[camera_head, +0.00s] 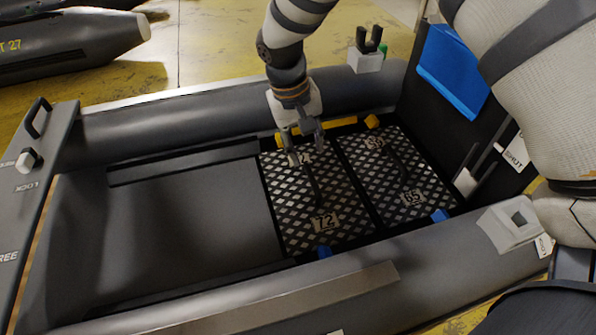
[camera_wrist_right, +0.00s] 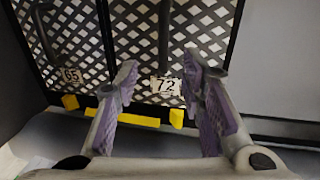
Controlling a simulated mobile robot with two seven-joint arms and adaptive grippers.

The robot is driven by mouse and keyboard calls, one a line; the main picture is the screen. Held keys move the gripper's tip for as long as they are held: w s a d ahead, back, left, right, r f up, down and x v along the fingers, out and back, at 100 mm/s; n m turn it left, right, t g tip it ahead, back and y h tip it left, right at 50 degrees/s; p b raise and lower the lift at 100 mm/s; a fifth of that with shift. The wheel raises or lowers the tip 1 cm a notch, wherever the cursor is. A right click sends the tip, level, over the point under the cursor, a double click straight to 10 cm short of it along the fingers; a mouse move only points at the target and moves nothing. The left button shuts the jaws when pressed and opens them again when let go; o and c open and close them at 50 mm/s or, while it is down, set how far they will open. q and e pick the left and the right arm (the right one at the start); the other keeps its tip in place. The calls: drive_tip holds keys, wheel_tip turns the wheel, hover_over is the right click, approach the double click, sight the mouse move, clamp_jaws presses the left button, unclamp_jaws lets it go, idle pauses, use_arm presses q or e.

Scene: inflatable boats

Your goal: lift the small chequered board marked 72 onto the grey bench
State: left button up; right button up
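The chequered board marked 72 (camera_head: 284,217) lies flat in the boat's floor, with a black handle (camera_head: 311,188) along its middle. The board (camera_wrist_right: 200,22), its 72 label and its handle (camera_wrist_right: 164,45) show in the right wrist view. My right gripper (camera_head: 305,146) is above the board's far end, pointing down. In the right wrist view the gripper (camera_wrist_right: 162,78) has its fingers wide apart with nothing between them. I cannot tell its exact height. The grey bench (camera_head: 50,165) crosses the boat at the left. My left gripper is not in view.
A second chequered board (camera_head: 421,172), marked 65 or 85, lies beside it on the right. Blue (camera_head: 440,215) and yellow (camera_head: 372,121) tabs sit at the boards' ends. Grey tubes (camera_head: 200,133) border the floor. The grey floor (camera_head: 190,225) left of the boards is clear.

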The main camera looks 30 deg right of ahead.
sight(311, 177)
drive_tip(key=f, duration=0.3)
drive_tip(key=d+f, duration=0.1)
drive_tip(key=f, duration=0.7)
drive_tip(key=shift+s+d+b, duration=0.25)
drive_tip(key=shift+s+b, duration=0.1)
drive_tip(key=shift+b, duration=0.05)
clamp_jaws()
